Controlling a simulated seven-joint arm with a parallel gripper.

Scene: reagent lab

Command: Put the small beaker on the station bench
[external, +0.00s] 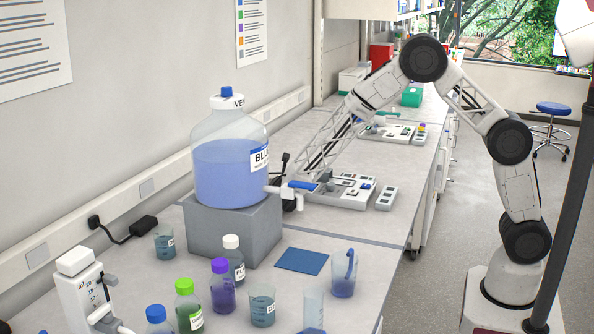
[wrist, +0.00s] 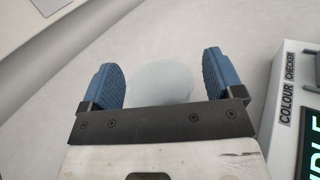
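In the wrist view my gripper (wrist: 165,85) is open, with its two blue ridged fingers wide apart. A pale, faintly bluish round shape (wrist: 172,78) shows between the fingers; I cannot tell if it is the small beaker or if the fingers touch it. In the external view my arm reaches down behind the large blue-liquid bottle's tap, and the fingertips are hard to make out. Beakers stand in the foreground: one at left (external: 165,243), a labelled one (external: 263,307) and one with a blue item inside (external: 343,275). Which is the small beaker is unclear.
The large bottle (external: 230,165) stands on a grey block (external: 232,228), close to my arm. A station with a colour checker (wrist: 290,110) is right of my gripper in the wrist view. Capped bottles (external: 222,288) and a blue mat (external: 301,261) are on the near bench.

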